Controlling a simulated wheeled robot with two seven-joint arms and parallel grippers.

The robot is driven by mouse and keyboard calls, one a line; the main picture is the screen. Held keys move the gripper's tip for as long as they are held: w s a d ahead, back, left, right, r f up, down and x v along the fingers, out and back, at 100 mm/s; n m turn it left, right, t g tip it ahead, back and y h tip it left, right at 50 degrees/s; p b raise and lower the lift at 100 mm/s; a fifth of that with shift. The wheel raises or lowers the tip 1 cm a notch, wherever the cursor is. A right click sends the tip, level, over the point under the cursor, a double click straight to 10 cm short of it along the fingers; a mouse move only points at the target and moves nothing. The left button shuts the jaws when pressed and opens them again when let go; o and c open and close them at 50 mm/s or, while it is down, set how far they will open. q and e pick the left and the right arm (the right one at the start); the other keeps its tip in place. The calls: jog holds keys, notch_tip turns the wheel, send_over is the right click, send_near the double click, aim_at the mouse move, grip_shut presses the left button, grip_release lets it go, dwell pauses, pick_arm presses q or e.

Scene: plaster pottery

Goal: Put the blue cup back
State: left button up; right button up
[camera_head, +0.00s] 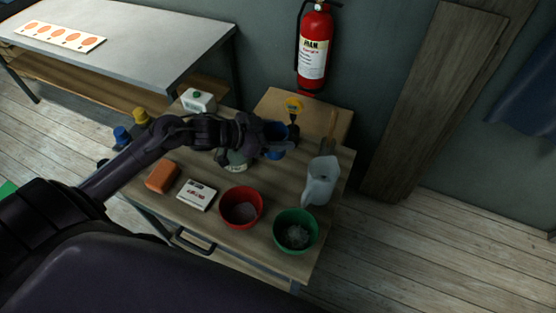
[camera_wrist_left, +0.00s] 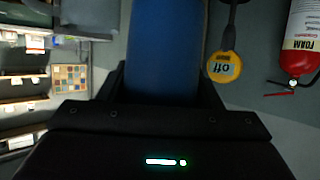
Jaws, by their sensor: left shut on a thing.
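The blue cup (camera_head: 275,140) is held above the wooden table (camera_head: 282,175), near its back edge. My left gripper (camera_head: 262,138) reaches in from the left and is shut on the cup. In the left wrist view the blue cup (camera_wrist_left: 166,45) fills the space between the dark fingers. A pale jar (camera_head: 237,160) stands partly hidden under my gripper. Whether the cup touches anything below it cannot be told. My right gripper is not in view.
A red bowl (camera_head: 241,208), a green bowl (camera_head: 296,231) and a grey-white jug (camera_head: 321,181) stand on the table's right half. An orange block (camera_head: 162,177) and a white box (camera_head: 197,195) lie at the front left. A fire extinguisher (camera_head: 314,48) hangs behind.

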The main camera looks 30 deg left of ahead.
pick_arm(q)
notch_tip(320, 180, down, 7)
jog(key=shift+f+p, duration=0.1)
jog(key=shift+p, duration=0.2)
notch_tip(320, 180, down, 4)
jog(key=shift+r, duration=0.2)
jog(key=shift+f, duration=0.35)
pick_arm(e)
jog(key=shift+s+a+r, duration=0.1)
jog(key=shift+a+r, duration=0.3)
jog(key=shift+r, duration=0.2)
pick_arm(q)
jog(key=shift+f, duration=0.1)
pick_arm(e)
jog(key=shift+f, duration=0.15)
pick_arm(q)
jog(key=o, duration=1)
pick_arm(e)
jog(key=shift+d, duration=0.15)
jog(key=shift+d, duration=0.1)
